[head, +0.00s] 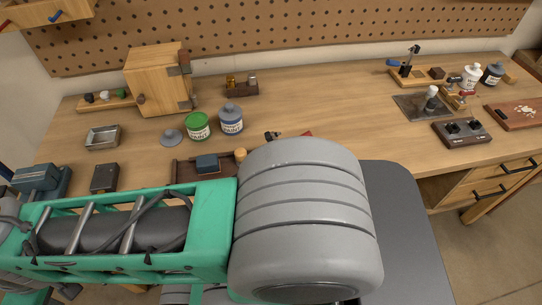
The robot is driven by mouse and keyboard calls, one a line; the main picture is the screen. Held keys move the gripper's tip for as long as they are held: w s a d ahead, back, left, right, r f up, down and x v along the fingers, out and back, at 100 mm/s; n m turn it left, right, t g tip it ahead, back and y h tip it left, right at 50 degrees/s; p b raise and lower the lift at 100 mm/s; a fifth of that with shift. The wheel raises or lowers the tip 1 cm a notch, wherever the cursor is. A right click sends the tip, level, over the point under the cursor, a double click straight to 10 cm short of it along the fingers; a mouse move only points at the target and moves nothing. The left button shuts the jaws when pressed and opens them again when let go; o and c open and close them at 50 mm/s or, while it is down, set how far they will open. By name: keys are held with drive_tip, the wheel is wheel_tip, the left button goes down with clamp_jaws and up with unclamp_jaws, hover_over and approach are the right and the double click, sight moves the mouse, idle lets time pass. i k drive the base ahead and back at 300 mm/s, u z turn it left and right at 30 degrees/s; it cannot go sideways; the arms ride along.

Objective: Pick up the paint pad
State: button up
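A small blue block with a dark edge (207,163) lies in a shallow dark brown tray (183,174) near the middle of the bench. It may be the paint pad, but it is too small to be sure. A light wooden peg-like piece (240,155) stands at the tray's right end. My green and grey arm covers the front of the bench and hides the tray's front side. My gripper is not in this view.
Behind the tray stand a green-lidded paint can (198,126), a blue-grey paint can (231,119) and a round grey lid (171,137). A metal tray (103,138) and dark box (104,177) are left. The bench (340,110) is clear right of the cans.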

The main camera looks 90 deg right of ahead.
sight(239, 154)
drive_tip(key=k, duration=0.45)
drive_tip(key=u, duration=1.35)
drive_tip(key=i, duration=0.85)
drive_tip(key=z, duration=4.45)
drive_tip(key=i, duration=0.5)
drive_tip(key=z, duration=0.1)
drive_tip(key=k, duration=0.15)
drive_tip(key=u, duration=0.1)
